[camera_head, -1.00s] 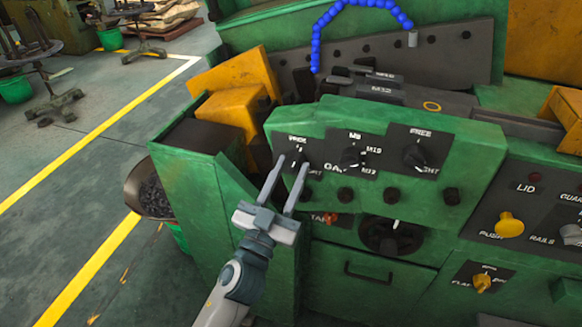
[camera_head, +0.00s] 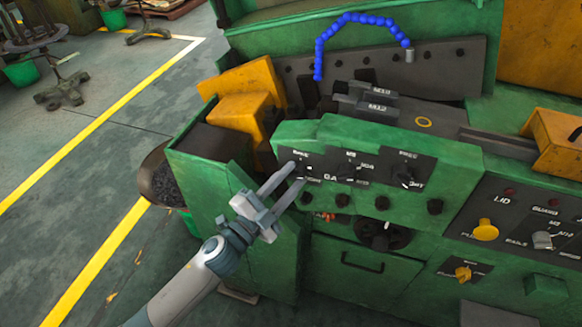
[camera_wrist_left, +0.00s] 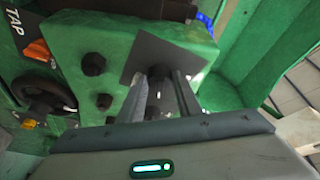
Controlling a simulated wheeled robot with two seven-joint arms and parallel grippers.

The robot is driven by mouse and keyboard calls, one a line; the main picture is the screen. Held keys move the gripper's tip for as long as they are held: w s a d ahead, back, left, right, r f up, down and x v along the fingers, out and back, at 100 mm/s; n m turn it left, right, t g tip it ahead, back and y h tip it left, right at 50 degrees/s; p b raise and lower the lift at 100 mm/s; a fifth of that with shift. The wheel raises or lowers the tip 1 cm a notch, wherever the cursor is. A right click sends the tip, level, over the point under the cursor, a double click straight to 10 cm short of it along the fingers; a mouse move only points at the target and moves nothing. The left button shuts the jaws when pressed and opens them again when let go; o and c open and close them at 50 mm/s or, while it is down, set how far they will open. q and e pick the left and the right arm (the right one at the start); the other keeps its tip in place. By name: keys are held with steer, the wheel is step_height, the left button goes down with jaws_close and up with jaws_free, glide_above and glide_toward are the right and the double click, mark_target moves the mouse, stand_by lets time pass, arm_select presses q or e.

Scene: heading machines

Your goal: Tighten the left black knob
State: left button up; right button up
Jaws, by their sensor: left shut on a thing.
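The left black knob (camera_head: 299,167) sits on a dark plate at the left end of the green control box, partly hidden by my fingers. My left gripper (camera_head: 291,173) reaches it from the lower left, its two long fingers shut on it. In the left wrist view the knob (camera_wrist_left: 159,90) shows dark between the fingertips of the left gripper (camera_wrist_left: 161,85). The middle black knob (camera_head: 347,170) and the right black knob (camera_head: 404,175) stand to its right on their own plates. My right gripper is not in view.
Several small black knobs (camera_head: 382,203) line the box's lower edge, with a black handwheel (camera_head: 384,235) below. A yellow push button (camera_head: 486,230) is on the right panel. A blue segmented hose (camera_head: 362,18) arches behind. Open floor (camera_head: 60,170) lies at left.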

arm_select(q)
steer(key=m+p, duration=0.2)
steer(key=r+m+g+p, duration=0.1)
steer(key=m+p, duration=0.1)
steer(key=shift+g, duration=0.3)
steer(key=shift+m+y+p, duration=0.4)
steer(key=shift+m+p, duration=0.3)
steer(key=shift+m, duration=0.1)
steer(key=shift+m+g+y, duration=0.6)
steer(key=shift+m+y, duration=0.1)
steer(key=shift+m, duration=1.1)
steer(key=shift+f, duration=0.1)
steer(key=o, duration=1)
steer(key=shift+o, duration=0.2)
steer(key=shift+s, duration=0.1)
